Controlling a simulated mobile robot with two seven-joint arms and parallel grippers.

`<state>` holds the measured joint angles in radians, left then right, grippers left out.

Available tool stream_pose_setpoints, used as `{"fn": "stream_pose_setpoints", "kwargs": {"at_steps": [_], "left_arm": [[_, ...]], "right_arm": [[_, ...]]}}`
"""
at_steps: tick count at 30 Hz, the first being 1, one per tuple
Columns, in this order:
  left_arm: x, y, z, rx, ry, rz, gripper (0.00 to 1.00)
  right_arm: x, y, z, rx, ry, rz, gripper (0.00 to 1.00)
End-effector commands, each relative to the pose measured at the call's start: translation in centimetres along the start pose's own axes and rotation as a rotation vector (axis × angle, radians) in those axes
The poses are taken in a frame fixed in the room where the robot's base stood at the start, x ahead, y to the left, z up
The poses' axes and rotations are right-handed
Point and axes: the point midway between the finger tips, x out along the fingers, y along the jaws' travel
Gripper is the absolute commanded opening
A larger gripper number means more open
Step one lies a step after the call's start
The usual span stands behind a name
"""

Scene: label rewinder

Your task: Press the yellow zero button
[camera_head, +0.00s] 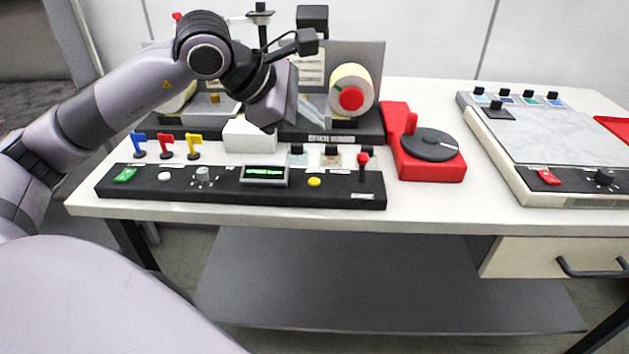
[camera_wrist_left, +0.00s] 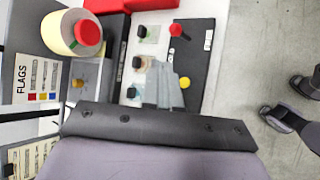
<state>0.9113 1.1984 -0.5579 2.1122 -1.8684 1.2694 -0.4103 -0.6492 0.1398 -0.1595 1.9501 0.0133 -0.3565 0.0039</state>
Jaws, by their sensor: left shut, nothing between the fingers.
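The yellow button (camera_head: 314,182) is a small round cap on the black control panel (camera_head: 222,186), just right of the green-lit display (camera_head: 264,174). It also shows in the left wrist view (camera_wrist_left: 184,82), beyond and right of the fingertips. My left gripper (camera_head: 318,108) is shut and empty. It is above and behind the panel, in front of the rewinder, apart from the button. Its closed grey fingers also show in the left wrist view (camera_wrist_left: 170,85). My right gripper is in neither view.
Small black-knobbed blocks (camera_head: 331,155) and a red-knobbed lever (camera_head: 363,165) stand near the button. Blue, red and yellow flags (camera_head: 166,146) stand behind the panel's left end. A red base with a dark disc (camera_head: 430,145) is to the right.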

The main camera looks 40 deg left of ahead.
Motion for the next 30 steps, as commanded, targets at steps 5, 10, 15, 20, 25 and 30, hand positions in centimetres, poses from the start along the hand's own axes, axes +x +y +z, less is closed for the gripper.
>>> {"fn": "stream_pose_setpoints", "kwargs": {"at_steps": [5, 10, 15, 20, 25, 30], "left_arm": [[2.0, -1.5, -1.5, 0.000, 0.001, -0.001, 0.00], [3.8, -2.8, -2.8, 0.000, 0.000, -0.001, 0.00], [5.0, -3.7, -3.6, 0.000, -0.001, -0.001, 0.00], [5.6, -4.1, -4.0, 0.000, -0.001, 0.000, 0.00], [5.7, -4.2, -4.2, 0.000, -0.001, 0.000, 0.00], [5.7, -4.2, -4.1, 0.000, -0.001, -0.001, 0.00]], "right_arm": [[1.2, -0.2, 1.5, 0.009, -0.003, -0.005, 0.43], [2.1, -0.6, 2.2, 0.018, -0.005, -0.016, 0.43], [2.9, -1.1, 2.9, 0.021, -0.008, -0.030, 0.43], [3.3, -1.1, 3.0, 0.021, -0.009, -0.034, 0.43], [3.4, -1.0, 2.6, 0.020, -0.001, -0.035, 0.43], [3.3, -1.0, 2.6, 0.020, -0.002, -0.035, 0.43]]}}
